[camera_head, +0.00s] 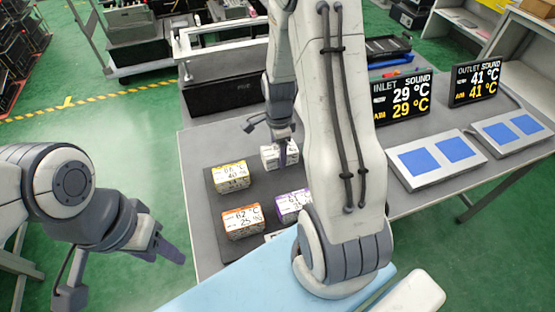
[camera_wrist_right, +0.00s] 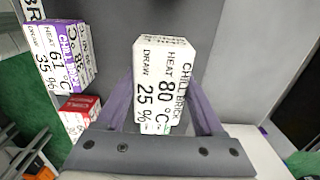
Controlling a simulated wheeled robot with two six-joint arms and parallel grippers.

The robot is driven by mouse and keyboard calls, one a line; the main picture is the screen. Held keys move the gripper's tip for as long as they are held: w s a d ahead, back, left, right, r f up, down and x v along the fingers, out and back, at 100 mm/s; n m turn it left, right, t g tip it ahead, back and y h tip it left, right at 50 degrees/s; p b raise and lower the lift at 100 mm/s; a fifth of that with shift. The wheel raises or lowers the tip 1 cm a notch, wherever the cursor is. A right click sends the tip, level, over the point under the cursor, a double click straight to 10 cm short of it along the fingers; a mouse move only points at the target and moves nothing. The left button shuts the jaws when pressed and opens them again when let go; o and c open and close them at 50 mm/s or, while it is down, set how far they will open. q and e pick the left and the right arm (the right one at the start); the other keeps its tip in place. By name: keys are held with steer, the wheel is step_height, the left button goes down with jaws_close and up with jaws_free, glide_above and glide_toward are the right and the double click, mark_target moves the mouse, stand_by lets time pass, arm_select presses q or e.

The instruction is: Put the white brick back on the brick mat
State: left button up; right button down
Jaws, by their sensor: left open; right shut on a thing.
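The white brick (camera_head: 270,157) is over the far right part of the dark brick mat (camera_head: 221,203) in the head view. My right gripper (camera_head: 283,150) is shut on it from above. In the right wrist view the white brick (camera_wrist_right: 163,85) stands between the two purple-grey fingers, its label reading heat 80 °C, draw 25 %. I cannot tell whether its underside touches the mat. My left gripper (camera_head: 165,248) is open and empty, left of the table over the green floor.
A yellow brick (camera_head: 231,177), an orange brick (camera_head: 243,221) and a purple brick (camera_head: 294,204) are on the mat. Two display screens (camera_head: 401,98) (camera_head: 475,80) and two blue-square panels (camera_head: 437,160) (camera_head: 510,129) are at the right. My right arm hides part of the table.

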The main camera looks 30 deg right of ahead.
mark_target(277, 162)
steer(key=shift+w+a+f, duration=0.1)
steer(key=shift+a+f, duration=0.05)
steer(key=shift+f, duration=1.95)
steer(key=shift+f, duration=0.2)
jaws_free()
step_height(277, 162, up, 12)
steer(key=shift+r, duration=0.25)
steer(key=s+a+r+n, duration=0.3)
steer(key=a+n, duration=0.4)
steer(key=a, duration=0.1)
steer(key=s+a+r+n, duration=0.2)
steer(key=a+r+n, duration=0.1)
steer(key=a+n, duration=0.4)
steer(key=s+a+r+n, duration=0.1)
steer(key=s+a+n, duration=0.3)
steer(key=s+n, duration=0.2)
steer(key=s+a+r+n+y, duration=0.1)
steer(key=s+a+n, duration=0.4)
steer(key=s+n, duration=0.2)
steer(key=shift+s+a+r+n, duration=0.15)
steer(key=shift+s+r+n, duration=0.1)
steer(key=shift+n, duration=0.45)
